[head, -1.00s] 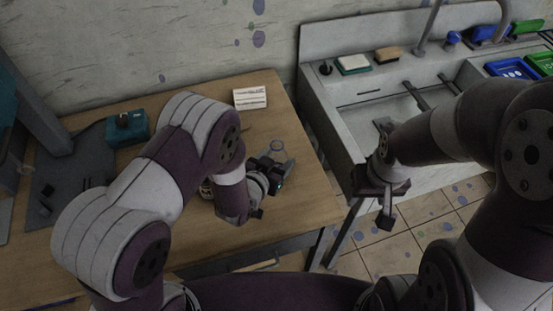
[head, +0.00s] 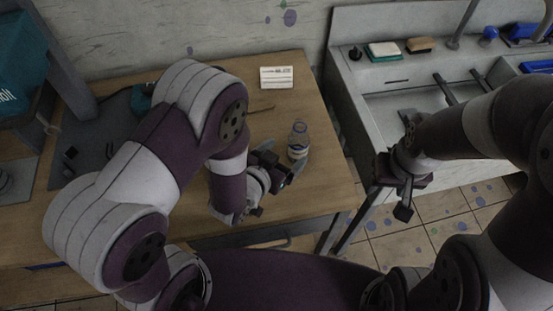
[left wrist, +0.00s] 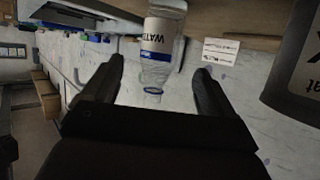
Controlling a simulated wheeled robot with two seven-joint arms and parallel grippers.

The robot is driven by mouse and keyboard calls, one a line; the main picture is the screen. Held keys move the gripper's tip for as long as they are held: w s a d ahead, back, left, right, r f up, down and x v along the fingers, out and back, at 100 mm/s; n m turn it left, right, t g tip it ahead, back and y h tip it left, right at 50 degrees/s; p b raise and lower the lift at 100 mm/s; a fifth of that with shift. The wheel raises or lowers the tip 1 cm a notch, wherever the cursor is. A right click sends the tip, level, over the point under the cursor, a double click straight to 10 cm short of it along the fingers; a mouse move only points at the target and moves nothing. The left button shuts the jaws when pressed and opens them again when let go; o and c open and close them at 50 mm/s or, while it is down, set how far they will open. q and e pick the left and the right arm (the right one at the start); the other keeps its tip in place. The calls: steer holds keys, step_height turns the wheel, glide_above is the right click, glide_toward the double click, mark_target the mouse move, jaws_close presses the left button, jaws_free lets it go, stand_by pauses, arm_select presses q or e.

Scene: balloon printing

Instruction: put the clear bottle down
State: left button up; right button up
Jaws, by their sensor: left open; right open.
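The clear bottle (head: 298,142) stands upright on the wooden table (head: 312,105), toward its right side. In the left wrist view, the bottle (left wrist: 160,40) appears upside down, with a white and blue "WATER" label and a blue ring at its neck. My left gripper (head: 284,155) is open just to the left of and nearer than the bottle. In the left wrist view, its fingers (left wrist: 160,72) are spread on either side of the bottle's line, with no visible contact. My right gripper (head: 391,192) is open and empty, hanging beyond the table's right edge, in front of the sink.
A white printed card (head: 276,77) lies at the table's back, with a thin stick (head: 262,109) nearby. A sink (head: 410,105) holding sponges on its ledge stands to the right, across a gap. A dark printer base (head: 92,135) occupies the table's left. The table around the bottle is clear.

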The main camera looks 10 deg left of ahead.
arm_select(q)
steer(key=v, duration=0.4)
steer(key=shift+s+a, duration=0.1)
